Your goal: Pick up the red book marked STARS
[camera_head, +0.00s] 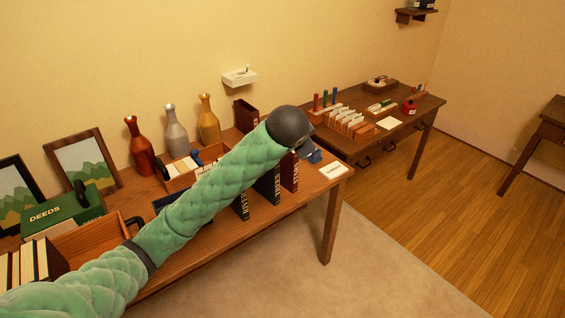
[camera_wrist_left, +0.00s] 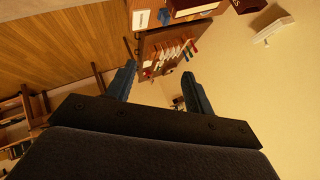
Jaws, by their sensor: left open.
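The red book (camera_head: 290,172) stands upright near the right end of the near desk, last in a short row of books. Its upper part is partly hidden by my left arm, and its spine lettering is too small to read surely. My left gripper (camera_head: 312,156) is just above and right of it, largely hidden behind the dark wrist. In the left wrist view its two fingers (camera_wrist_left: 160,75) are apart with nothing between them. A dark red block with a pale edge (camera_wrist_left: 193,9) at the top there may be this book. My right gripper is not in view.
A dark blue book (camera_head: 270,187) and a dark green book (camera_head: 241,206) stand left of the red one. A white card (camera_head: 332,170) lies at the desk's right end. Vases (camera_head: 208,122) and a brown box (camera_head: 245,115) stand behind. A second desk (camera_head: 425,110) is beyond.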

